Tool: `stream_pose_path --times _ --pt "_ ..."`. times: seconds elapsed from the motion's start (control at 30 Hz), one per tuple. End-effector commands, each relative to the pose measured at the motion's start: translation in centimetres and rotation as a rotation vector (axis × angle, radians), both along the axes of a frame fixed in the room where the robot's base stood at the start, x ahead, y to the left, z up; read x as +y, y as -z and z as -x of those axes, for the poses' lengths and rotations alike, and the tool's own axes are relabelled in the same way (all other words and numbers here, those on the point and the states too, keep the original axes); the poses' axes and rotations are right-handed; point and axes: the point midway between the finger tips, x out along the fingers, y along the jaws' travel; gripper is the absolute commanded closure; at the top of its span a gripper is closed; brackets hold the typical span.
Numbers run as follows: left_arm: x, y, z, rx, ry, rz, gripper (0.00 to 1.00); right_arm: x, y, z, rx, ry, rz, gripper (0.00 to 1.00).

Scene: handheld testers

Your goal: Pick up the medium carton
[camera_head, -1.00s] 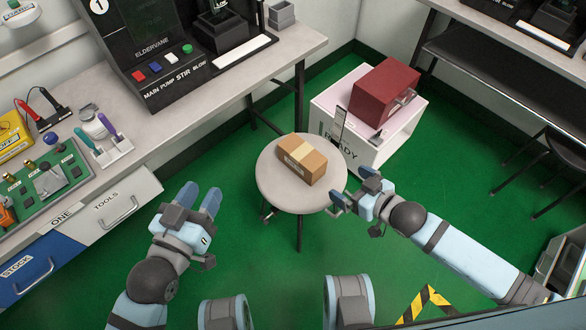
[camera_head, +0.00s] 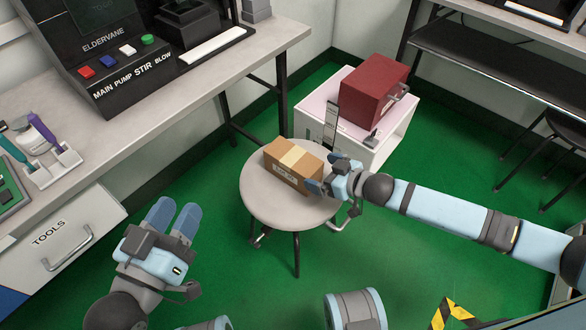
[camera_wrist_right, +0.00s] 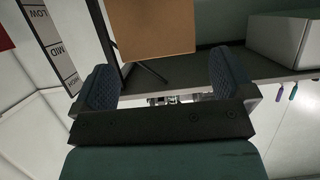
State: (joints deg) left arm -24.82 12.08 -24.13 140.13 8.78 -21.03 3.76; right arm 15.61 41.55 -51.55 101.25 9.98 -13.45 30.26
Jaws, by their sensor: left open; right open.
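The brown carton (camera_head: 291,165), with a pale tape band and a label, lies on the round grey stool (camera_head: 262,205). In the head view my right gripper (camera_head: 322,181) is at the carton's right end; whether it touches is unclear. In the right wrist view the carton (camera_wrist_right: 152,28) stands ahead of the open right gripper (camera_wrist_right: 163,80), roughly between the two fingers but beyond their tips. My left gripper (camera_head: 172,216) is open and empty, below and left of the stool, apart from the carton.
A white cabinet (camera_head: 387,145) with a red box (camera_head: 370,92) on top stands behind the stool. The workbench (camera_head: 190,112) runs along the left.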

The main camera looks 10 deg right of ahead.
Motion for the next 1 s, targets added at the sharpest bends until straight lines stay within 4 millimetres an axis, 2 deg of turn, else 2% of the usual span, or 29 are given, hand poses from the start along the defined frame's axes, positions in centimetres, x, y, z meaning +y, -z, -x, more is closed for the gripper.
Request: stream_pose_path --times 0.17,0.37,0.53,0.77,0.87,1.0 --pt "-0.1 1.0 0.0 0.021 0.007 -0.012 0.57 0.7 0.7 -0.9 -0.001 0.0 -0.001 0.0" --pt "-0.3 4.2 0.0 0.1 0.037 -0.057 0.57 2.2 2.4 -3.0 -0.003 0.0 0.002 0.0" --pt "-0.3 4.7 0.0 0.116 0.047 -0.078 0.57 3.1 2.7 -4.2 -0.001 0.0 0.001 0.0" --pt "-0.3 4.6 0.0 0.118 0.048 -0.08 0.57 3.2 2.6 -4.2 0.0 0.0 0.001 0.0" --pt "-0.3 4.6 0.0 0.118 0.048 -0.08 0.57 3.2 2.6 -4.2 0.0 0.0 0.001 0.18" --pt "-0.3 4.6 0.0 0.118 0.048 -0.08 0.57 3.2 2.6 -4.2 0.0 0.0 0.001 0.51"
